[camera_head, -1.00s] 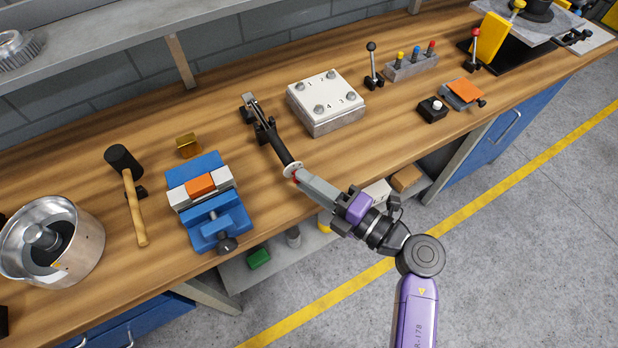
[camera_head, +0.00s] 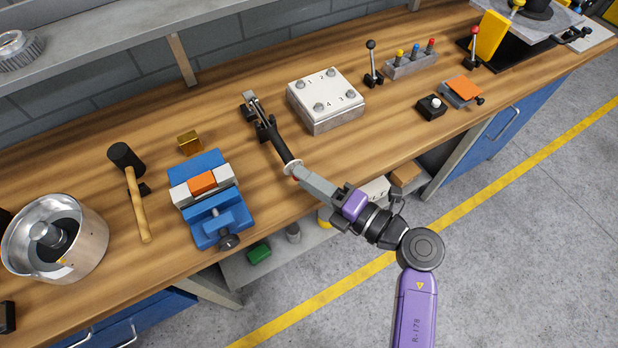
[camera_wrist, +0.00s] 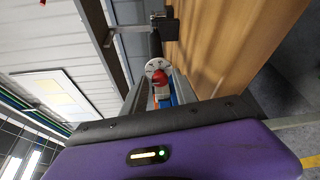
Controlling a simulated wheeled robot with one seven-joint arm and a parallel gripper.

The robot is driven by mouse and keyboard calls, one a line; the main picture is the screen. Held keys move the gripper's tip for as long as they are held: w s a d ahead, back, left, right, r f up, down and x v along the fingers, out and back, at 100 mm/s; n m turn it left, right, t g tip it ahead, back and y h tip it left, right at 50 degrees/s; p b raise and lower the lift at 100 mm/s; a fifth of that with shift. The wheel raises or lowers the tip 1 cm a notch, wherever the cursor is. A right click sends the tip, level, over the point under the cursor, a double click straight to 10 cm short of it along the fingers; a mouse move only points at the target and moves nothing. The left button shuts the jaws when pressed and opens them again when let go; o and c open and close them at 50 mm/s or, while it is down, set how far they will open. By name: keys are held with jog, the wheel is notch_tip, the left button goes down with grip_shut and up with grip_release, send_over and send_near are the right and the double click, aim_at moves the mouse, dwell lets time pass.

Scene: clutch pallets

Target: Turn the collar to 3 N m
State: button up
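A torque tool with a black handle (camera_head: 281,147) lies angled over the bench, its far end at a metal-and-black fixture (camera_head: 254,108). The pale collar disc (camera_head: 290,168) is at its near end, with small dark marks on its face in the wrist view (camera_wrist: 154,65). My gripper (camera_head: 301,174) points at this end with its fingertips right at the disc. In the wrist view a red knob-like end (camera_wrist: 160,77) sits between my two fingers (camera_wrist: 158,82). Whether they press on it I cannot tell. The marks are too small to read.
A blue vise (camera_head: 215,215) with an orange block, a mallet (camera_head: 137,205) and a steel pot (camera_head: 85,245) stand to the left. A numbered box (camera_head: 325,118) is to the right of the handle. A shelf (camera_head: 95,38) runs above the bench's back.

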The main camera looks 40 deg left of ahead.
jog(key=shift+o, duration=0.4)
jog(key=shift+d, duration=0.2)
jog(key=d+b, duration=0.1)
jog(key=d, duration=0.6)
jog(key=shift+d+r, duration=0.2)
jog(key=shift+r, duration=0.05)
